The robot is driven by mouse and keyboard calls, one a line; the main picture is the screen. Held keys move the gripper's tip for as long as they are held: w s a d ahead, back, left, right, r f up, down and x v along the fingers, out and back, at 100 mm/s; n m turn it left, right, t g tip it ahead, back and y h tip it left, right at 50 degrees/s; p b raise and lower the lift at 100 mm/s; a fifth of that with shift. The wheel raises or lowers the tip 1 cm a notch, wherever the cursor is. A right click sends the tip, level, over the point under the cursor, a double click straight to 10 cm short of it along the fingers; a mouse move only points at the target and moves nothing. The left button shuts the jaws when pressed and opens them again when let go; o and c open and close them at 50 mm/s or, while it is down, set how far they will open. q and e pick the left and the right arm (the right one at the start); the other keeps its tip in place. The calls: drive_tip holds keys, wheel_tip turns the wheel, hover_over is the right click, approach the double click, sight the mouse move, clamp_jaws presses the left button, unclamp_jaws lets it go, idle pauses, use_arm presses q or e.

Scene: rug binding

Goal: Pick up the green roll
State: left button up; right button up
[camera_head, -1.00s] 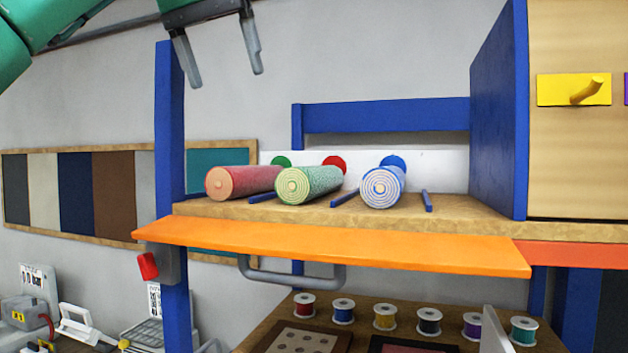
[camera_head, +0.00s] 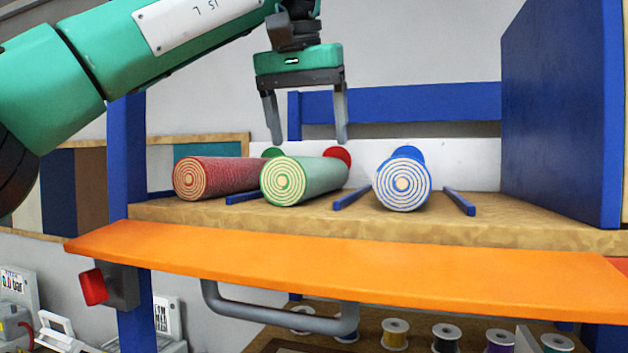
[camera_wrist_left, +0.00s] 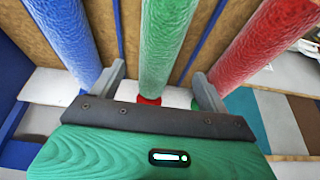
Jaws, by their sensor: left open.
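The green roll (camera_head: 311,180) lies on the wooden shelf with its ringed end facing me, between the red roll (camera_head: 221,177) and the blue roll (camera_head: 403,183). My left gripper (camera_head: 308,140) is open and points down above the green roll. In the left wrist view the green roll (camera_wrist_left: 164,50) runs between the two open fingers (camera_wrist_left: 160,85), with the blue roll (camera_wrist_left: 65,35) and red roll (camera_wrist_left: 262,42) outside them. My right gripper is not in view.
Blue divider strips (camera_head: 350,197) separate the rolls on the shelf (camera_head: 480,232). A blue side panel (camera_head: 560,115) stands at the right and a blue post (camera_head: 127,150) at the left. An orange board (camera_head: 330,268) fronts the shelf, with a grey handle below.

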sight(312, 161)
use_arm(q)
drive_tip(key=shift+x, duration=0.9)
drive_tip(key=shift+d+f+p, duration=0.1)
drive_tip(key=shift+f+p, duration=0.15)
drive_tip(key=shift+p, duration=0.1)
drive_tip(key=x, duration=0.2)
drive_tip(key=shift+f+p, duration=0.35)
drive_tip(key=shift+f, duration=0.1)
drive_tip(key=shift+w+f, duration=0.2)
drive_tip(key=shift+f, duration=0.05)
drive_tip(key=shift+s, duration=0.15)
drive_tip(key=shift+c, duration=0.9)
drive_tip(key=shift+s+d+r, duration=0.1)
drive_tip(key=c, duration=1)
drive_tip(key=shift+o, duration=0.2)
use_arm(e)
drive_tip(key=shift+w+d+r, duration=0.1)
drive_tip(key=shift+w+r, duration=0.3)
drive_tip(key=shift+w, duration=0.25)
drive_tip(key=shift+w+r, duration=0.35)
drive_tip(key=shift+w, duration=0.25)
use_arm(q)
drive_tip(key=shift+r, duration=0.1)
